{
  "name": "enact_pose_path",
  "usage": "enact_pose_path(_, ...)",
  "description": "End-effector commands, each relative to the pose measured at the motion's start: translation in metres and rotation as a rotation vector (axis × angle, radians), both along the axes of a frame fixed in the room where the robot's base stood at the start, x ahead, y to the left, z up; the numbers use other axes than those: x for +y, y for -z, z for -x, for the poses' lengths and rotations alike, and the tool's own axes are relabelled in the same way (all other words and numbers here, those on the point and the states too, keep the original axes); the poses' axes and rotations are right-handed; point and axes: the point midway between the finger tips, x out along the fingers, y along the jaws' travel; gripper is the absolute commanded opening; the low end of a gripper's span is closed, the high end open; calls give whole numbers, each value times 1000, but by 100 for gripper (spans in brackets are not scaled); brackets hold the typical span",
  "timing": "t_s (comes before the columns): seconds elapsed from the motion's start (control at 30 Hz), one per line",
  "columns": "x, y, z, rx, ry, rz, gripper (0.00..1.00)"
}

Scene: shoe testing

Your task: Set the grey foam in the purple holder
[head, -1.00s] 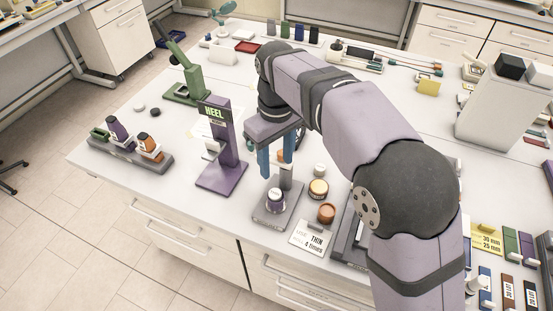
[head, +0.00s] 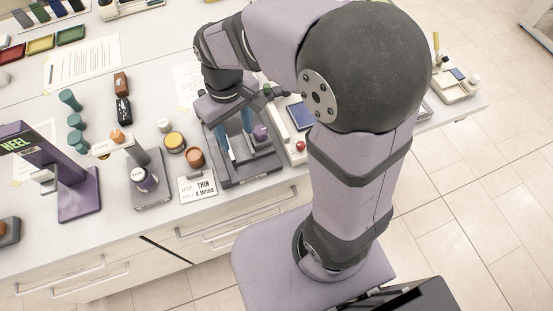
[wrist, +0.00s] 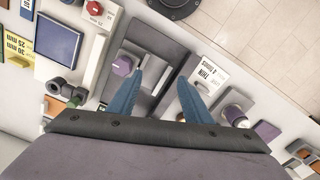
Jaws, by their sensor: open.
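My gripper (head: 238,146) is open, with two blue fingers pointing down over a dark grey framed device (head: 262,169). In the wrist view my gripper (wrist: 163,76) has its fingers spread apart above that device, with nothing visibly held between them. A purple round knob (wrist: 122,66) sits on the device, near the left finger. A tall purple stand labelled HEEL (head: 78,192) is at the left in the head view, well away from my gripper. I cannot pick out the grey foam for certain. My arm hides part of the table behind the gripper.
A small grey stand with a purple-banded jar (head: 144,180) is left of the device. A yellow-lidded jar (head: 174,141), an orange-brown jar (head: 195,157) and a THIN card (head: 198,188) lie between. A white unit with a red button (head: 300,146) stands right.

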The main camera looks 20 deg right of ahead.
Motion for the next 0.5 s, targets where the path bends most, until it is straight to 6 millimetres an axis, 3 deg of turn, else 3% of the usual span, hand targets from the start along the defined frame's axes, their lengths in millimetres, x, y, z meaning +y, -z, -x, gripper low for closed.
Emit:
enact_pose_path(0.03, -21, 7, 15, 2, 72, 0, 45)
enact_pose_path(0.1, -42, 18, 34, 2, 154, 0, 45)
enact_pose_path(0.2, -62, 30, 59, 2, 248, 0, 45)
enact_pose_path(0.33, -77, 40, 80, 2, 326, 0, 45)
enact_pose_path(0.5, -83, 46, 91, 2, 363, 0, 45)
